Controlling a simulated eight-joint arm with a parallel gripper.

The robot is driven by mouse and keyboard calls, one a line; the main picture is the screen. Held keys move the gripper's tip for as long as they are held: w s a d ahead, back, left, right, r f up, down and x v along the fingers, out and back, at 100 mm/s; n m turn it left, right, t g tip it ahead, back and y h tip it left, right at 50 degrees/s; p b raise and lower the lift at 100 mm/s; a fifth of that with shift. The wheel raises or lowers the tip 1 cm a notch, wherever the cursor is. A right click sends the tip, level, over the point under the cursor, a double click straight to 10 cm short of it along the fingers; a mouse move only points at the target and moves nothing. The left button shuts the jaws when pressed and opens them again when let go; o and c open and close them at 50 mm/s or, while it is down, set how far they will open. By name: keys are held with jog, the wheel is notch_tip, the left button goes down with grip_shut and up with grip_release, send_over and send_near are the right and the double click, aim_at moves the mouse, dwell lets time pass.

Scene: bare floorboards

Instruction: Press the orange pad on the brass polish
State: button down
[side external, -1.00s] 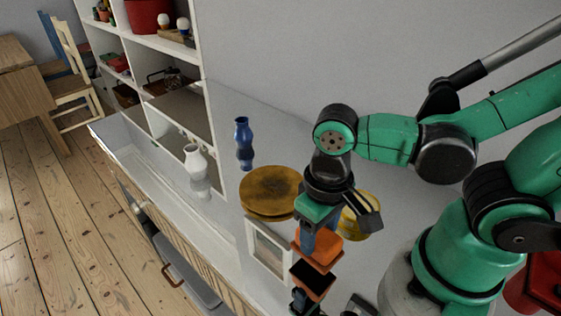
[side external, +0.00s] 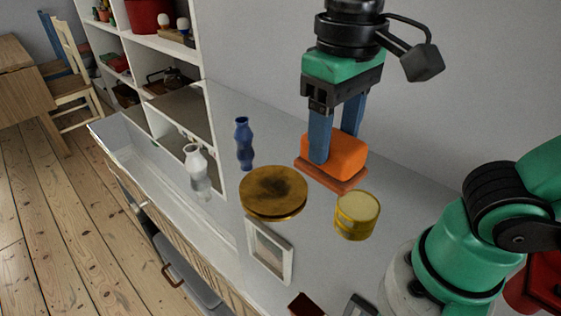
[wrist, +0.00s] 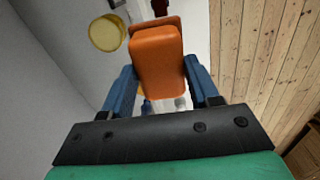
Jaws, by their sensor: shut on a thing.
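The orange pad (side external: 335,157) is a block with a darker, wider plate beneath it. My gripper (side external: 337,145) is shut on it, one blue finger on each side, pointing down. The pad is in the air above the white cabinet top. The brass polish (side external: 357,215) is a round yellow tin with a pale top, standing below and slightly right of the pad in the side view, apart from it. In the wrist view the orange pad (wrist: 157,58) sits between the fingers (wrist: 160,85), and the polish tin (wrist: 106,33) shows to its upper left.
A tarnished brass disc (side external: 273,192) lies left of the tin. A blue vase (side external: 243,143) and a white vase (side external: 197,170) stand farther left. A picture frame (side external: 269,249) is in front of the disc. A dark red item (side external: 304,304) lies at the bottom edge.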

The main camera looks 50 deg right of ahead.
jog(key=shift+r, duration=0.1)
jog(key=c, duration=0.9)
grip_release()
jog(key=c, duration=0.4)
jog(key=shift+w+d+f+m, duration=0.1)
jog(key=shift+d+f+m, duration=1.4)
jog(key=shift+d+f, duration=1)
jog(key=shift+s+d+f+m, duration=0.1)
jog(key=shift+d+f+m, duration=1.6)
jog(key=shift+f, duration=1.25)
jog(key=shift+w+d+f+m, duration=0.1)
jog(key=shift+d+f+m, duration=1.2)
jog(key=shift+d+f, duration=1.25)
jog(key=shift+c, duration=0.2)
